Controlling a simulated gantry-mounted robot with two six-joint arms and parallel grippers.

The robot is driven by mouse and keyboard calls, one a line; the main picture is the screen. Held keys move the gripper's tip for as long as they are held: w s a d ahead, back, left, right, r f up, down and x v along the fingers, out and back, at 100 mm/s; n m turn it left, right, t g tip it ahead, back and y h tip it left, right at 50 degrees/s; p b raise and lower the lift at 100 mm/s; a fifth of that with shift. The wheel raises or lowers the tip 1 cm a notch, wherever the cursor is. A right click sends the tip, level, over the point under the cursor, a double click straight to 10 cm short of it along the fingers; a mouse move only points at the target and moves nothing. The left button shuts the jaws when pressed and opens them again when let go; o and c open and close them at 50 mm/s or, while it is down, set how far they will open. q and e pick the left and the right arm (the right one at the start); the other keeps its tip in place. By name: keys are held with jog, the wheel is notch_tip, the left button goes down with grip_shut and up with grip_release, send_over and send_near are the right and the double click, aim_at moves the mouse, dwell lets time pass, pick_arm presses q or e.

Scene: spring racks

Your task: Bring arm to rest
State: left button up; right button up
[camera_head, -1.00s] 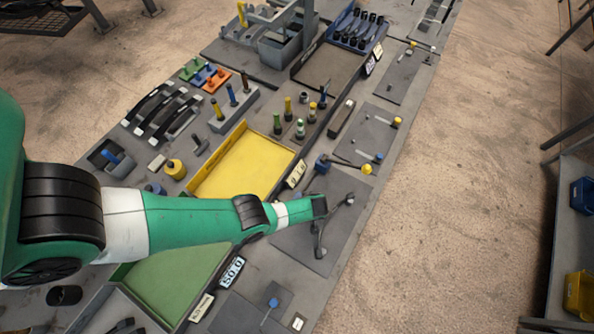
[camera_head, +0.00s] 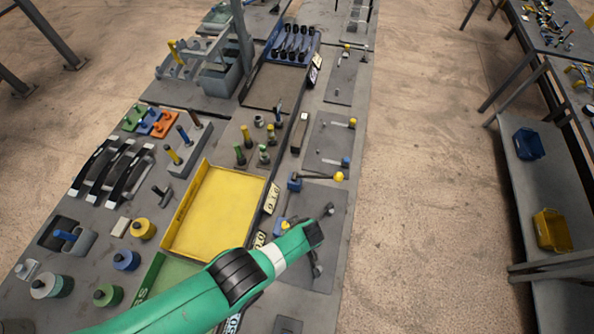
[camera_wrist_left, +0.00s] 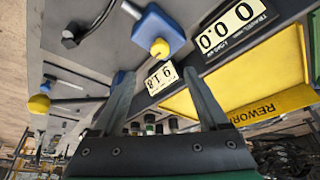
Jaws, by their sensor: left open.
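My left arm (camera_head: 200,296), green with black and white bands, reaches in from the lower left over the bench. Its end is above the grey plate at the bench's right side. In the left wrist view my left gripper (camera_wrist_left: 160,74) has its two grey fingers spread apart, with nothing held between them. Past the fingers I see a blue block with a yellow ball (camera_wrist_left: 159,48) and number displays (camera_wrist_left: 162,78). My right gripper is in neither view.
An empty yellow tray (camera_head: 215,212) lies left of the arm's end. A lever with a yellow knob (camera_head: 339,177) stands just beyond it. Pegs, coloured blocks and black handles (camera_head: 112,170) crowd the bench's left. Open floor (camera_head: 430,200) lies to the right, then another bench.

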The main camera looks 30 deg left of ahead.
pick_arm(q)
jog(key=w+a+r+n+t+h, duration=0.15)
jog(key=w+r+t, duration=0.45)
jog(key=w+r, duration=1.3)
jog(key=w+r+t, duration=0.2)
jog(key=r+t, duration=0.1)
jog(key=r, duration=0.8)
jog(key=w+r+t, duration=0.3)
jog(key=r, duration=0.8)
jog(key=s+a+r+m+t, duration=0.1)
jog(key=s+r+m+t, duration=0.15)
jog(key=r, duration=0.85)
jog(key=s+a+r+m+t, duration=0.1)
jog(key=s+r+t, duration=0.3)
jog(key=r, duration=0.6)
jog(key=s+d+r+m+t+h, duration=0.2)
jog(key=s+r+m+t+h, duration=0.2)
jog(key=s+r+m+t, duration=0.3)
jog(key=s+r+m, duration=0.4)
jog(key=s+r, duration=0.6)
jog(key=s, duration=0.3)
jog(key=shift+s+m, duration=0.3)
jog(key=shift+s, duration=0.05)
